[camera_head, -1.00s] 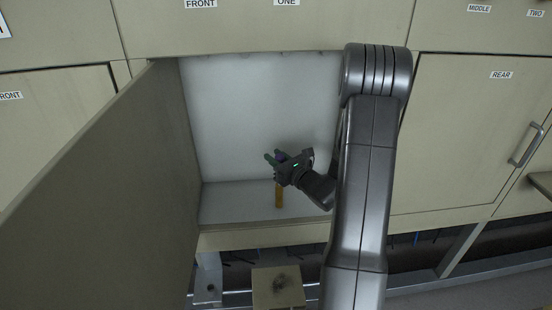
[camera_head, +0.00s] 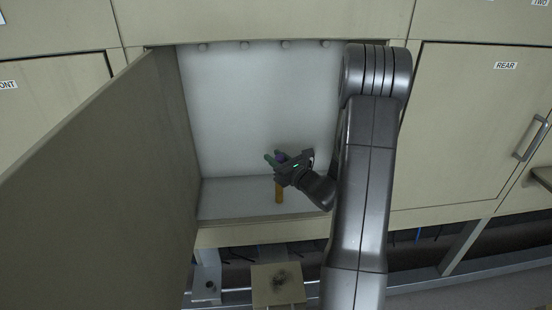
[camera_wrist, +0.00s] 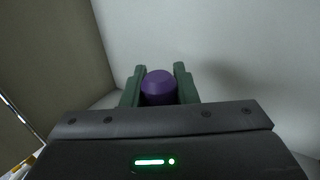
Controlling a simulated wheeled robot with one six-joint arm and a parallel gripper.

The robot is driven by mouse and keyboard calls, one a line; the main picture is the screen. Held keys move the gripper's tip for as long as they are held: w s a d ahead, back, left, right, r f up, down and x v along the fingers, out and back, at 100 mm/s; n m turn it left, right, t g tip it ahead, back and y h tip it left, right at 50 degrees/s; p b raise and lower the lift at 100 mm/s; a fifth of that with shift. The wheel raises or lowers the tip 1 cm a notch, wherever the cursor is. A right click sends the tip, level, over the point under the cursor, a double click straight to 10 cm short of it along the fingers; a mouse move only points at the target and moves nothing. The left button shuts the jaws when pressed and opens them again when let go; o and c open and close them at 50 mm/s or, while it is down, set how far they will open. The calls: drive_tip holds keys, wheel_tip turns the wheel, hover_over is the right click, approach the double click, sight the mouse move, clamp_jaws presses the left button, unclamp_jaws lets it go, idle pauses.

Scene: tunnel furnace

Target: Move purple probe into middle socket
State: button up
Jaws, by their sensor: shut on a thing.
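The purple probe (camera_wrist: 159,87) is between the green fingers of my gripper (camera_wrist: 159,92) in the wrist view. In the head view my gripper (camera_head: 277,158) is inside the open furnace compartment, shut on the probe's purple top (camera_head: 281,157). The probe's orange-brown shaft (camera_head: 279,190) hangs below the fingers, close to upright. Its lower end is over the compartment floor; I cannot tell whether it touches. Several round sockets (camera_head: 245,45) show in a row along the top of the compartment, and my arm may hide more on the right.
The open door (camera_head: 110,170) stands to the left of the compartment. The white back wall (camera_head: 250,100) and floor (camera_head: 235,200) are otherwise bare. A closed door marked REAR (camera_head: 480,130) is at right. A small plate (camera_head: 278,286) with a dark mark is below.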

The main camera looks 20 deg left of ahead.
drive_tip(key=shift+f, duration=0.15)
drive_tip(key=shift+f+b, duration=1.75)
drive_tip(key=shift+b, duration=0.15)
drive_tip(key=shift+f, duration=0.15)
drive_tip(key=shift+f+b, duration=0.35)
drive_tip(key=shift+b, duration=0.25)
drive_tip(key=o, duration=1.1)
drive_tip(key=shift+d, duration=0.15)
